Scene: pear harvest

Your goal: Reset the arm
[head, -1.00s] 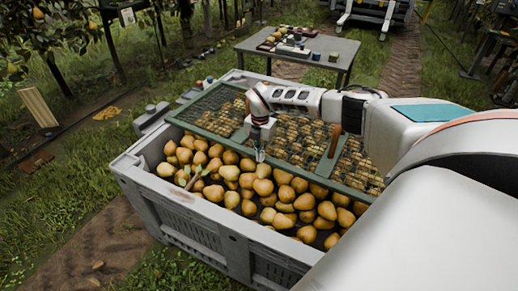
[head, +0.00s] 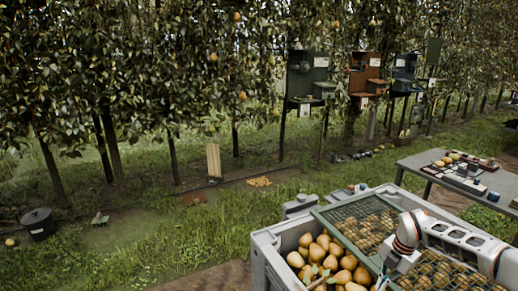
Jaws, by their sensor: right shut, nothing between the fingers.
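My right arm comes in from the lower right, and its gripper (head: 382,283) hangs over the grey bin, by the edge of the green mesh cover. The gripper is shut and empty, with its tips close to the bottom edge of the view. Yellow-brown pears (head: 325,254) fill the open part of the bin (head: 264,252). I cannot tell whether the fingertips touch any pear. My left gripper is out of view.
The green-framed mesh cover (head: 345,237) lies over part of the bin. A grey table (head: 418,169) with small items stands behind at the right. Box stations (head: 308,80) stand along the tree row. A dark bucket (head: 38,224) sits at far left. Open grass lies left of the bin.

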